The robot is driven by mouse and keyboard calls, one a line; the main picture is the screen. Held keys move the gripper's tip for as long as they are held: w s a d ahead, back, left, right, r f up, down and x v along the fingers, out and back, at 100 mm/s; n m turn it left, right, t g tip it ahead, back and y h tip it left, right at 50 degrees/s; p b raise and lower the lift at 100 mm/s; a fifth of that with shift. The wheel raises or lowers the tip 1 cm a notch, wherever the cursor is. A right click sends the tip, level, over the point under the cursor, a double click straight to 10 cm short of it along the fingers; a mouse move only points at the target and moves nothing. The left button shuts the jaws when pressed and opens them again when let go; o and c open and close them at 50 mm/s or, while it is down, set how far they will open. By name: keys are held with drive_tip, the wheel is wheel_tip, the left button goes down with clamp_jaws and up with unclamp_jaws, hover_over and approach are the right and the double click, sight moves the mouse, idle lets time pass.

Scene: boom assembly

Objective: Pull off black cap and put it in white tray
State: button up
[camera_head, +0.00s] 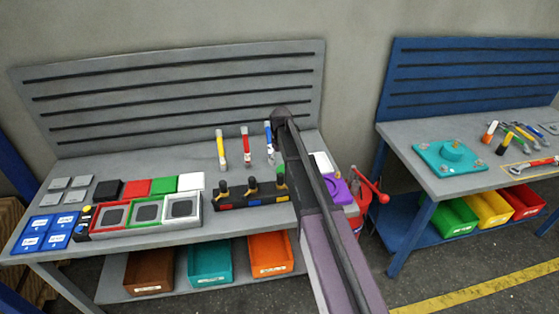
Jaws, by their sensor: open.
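Which one bears the black cap of the task I cannot tell. A flat black square block (107,190) lies at the back left. A white-framed tray (187,222) with a dark grey square inside is at the front, left of the holder. My arm crosses the right part of the bench; my gripper's fingers do not show.
Red (110,217) and green (147,211) framed trays adjoin the white one. A purple part (338,190) and red lever (370,186) are right of my arm.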

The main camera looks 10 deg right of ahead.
sight(281, 174)
drive_tip(key=shift+f+b, duration=4.7)
drive_tip(key=shift+f, duration=0.25)
clamp_jaws()
